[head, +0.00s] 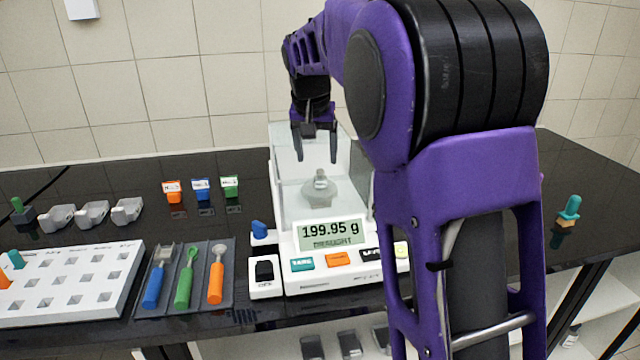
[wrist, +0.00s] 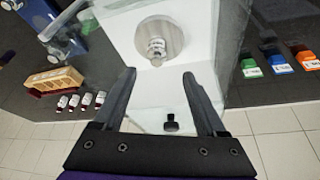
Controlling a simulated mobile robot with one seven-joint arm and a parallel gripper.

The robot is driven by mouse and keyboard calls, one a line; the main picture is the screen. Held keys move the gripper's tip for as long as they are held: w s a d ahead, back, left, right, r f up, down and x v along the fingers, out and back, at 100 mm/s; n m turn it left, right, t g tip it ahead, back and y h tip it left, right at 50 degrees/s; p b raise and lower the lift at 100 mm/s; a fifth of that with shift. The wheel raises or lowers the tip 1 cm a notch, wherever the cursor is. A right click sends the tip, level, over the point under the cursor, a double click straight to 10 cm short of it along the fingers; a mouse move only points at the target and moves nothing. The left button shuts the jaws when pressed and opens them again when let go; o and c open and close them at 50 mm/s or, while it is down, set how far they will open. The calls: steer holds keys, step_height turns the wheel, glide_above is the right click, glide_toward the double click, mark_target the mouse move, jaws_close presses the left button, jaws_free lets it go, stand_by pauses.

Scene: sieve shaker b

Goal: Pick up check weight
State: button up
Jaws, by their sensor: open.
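The check weight (head: 321,180) is a small grey metal piece standing on the round pan inside the clear draft shield of the balance (head: 334,262). The balance display reads 199.95 g with the word DRAUGHT below. In the wrist view the check weight (wrist: 156,48) stands on the round metal pan (wrist: 172,28), ahead of the fingertips and roughly centred between them. My gripper (head: 316,158) is open and empty, pointing down above the weight. Its two fingers also show in the wrist view (wrist: 159,74), apart from the weight.
The shield's clear walls (head: 287,170) stand close around the pan. Left are a tool mat (head: 205,299) with three tools, a white rack (head: 120,277), grey scoops (head: 92,213) and small coloured labelled blocks (head: 201,190). A teal-handled item (head: 569,209) stands right.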

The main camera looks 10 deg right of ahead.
mark_target(320, 170)
steer(key=x, duration=0.3)
steer(key=b+x, duration=0.1)
steer(key=x, duration=0.1)
steer(key=shift+s+d+f, duration=0.2)
steer(key=shift+s+f, duration=0.05)
steer(key=shift+f, duration=0.2)
jaws_close()
